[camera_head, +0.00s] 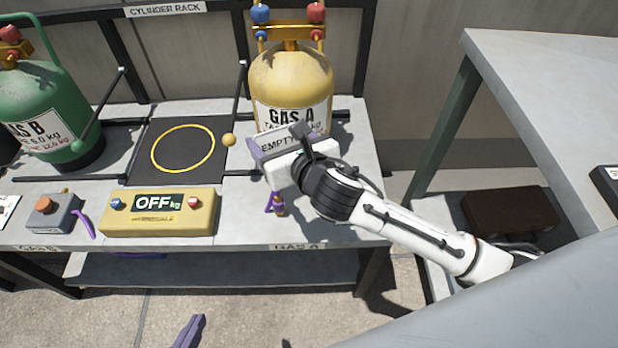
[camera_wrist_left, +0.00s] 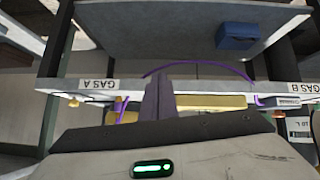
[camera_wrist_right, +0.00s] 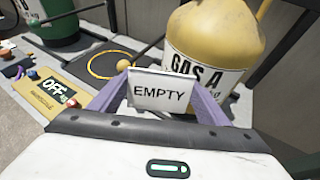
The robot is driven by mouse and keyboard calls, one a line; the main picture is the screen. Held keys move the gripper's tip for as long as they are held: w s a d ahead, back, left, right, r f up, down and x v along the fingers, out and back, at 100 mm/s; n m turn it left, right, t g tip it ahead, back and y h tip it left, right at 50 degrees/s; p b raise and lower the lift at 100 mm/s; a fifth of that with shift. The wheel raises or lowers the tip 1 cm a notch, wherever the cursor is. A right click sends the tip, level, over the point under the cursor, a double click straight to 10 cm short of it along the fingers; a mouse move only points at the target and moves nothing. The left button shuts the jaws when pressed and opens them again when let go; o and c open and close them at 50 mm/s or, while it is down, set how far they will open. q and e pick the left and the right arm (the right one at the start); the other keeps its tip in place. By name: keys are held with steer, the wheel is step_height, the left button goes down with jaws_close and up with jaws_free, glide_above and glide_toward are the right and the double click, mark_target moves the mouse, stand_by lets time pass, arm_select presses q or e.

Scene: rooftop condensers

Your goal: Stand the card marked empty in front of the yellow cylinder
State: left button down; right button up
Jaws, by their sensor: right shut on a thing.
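The white card marked EMPTY (camera_head: 277,145) is held by my right gripper (camera_head: 274,149) just in front of the yellow cylinder (camera_head: 291,80) labelled GAS A. In the right wrist view the card (camera_wrist_right: 160,93) faces the camera, roughly upright, between the two purple fingers (camera_wrist_right: 158,98), and covers part of the cylinder's label. The yellow cylinder (camera_wrist_right: 212,38) is close behind it; I cannot tell whether the card's lower edge touches the bench. My left gripper (camera_head: 190,330) is low in front of the bench, empty, its fingers (camera_wrist_left: 157,98) together.
The bench (camera_head: 340,220) carries a yellow scale box (camera_head: 160,212) reading OFF, a black pad (camera_head: 150,172) with a yellow ring, a small grey box (camera_head: 55,213) and a green cylinder (camera_head: 45,110). A yellow ball (camera_head: 229,140) is left of the card. Another table (camera_head: 550,90) stands at right.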

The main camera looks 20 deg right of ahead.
steer(key=shift+h, duration=0.4)
steer(key=d+f+b, duration=0.1)
steer(key=d+f, duration=0.1)
steer(key=f, duration=0.1)
steer(key=d+f+b, duration=0.1)
steer(key=d+f, duration=0.1)
steer(key=f, duration=0.2)
steer(key=s+d+f+b, duration=0.1)
steer(key=d+f, duration=0.1)
steer(key=f, duration=0.1)
steer(key=shift+d+f, duration=0.15)
steer(key=shift+d, duration=0.2)
step_height(320, 180, down, 4)
steer(key=b, duration=0.5)
steer(key=shift+f+b, duration=0.5)
steer(key=shift+b, duration=0.2)
arm_select(q)
steer(key=w+d+f+m+g+h, duration=0.1)
steer(key=w+d+f+g, duration=0.1)
steer(key=d+f, duration=0.2)
step_height(320, 180, down, 2)
steer(key=shift+d+f, duration=0.15)
steer(key=shift+f, duration=0.1)
arm_select(e)
steer(key=shift+f, duration=0.1)
arm_select(q)
steer(key=shift+f+b, duration=0.2)
steer(key=shift+b, duration=0.2)
arm_select(e)
steer(key=shift+f, duration=0.55)
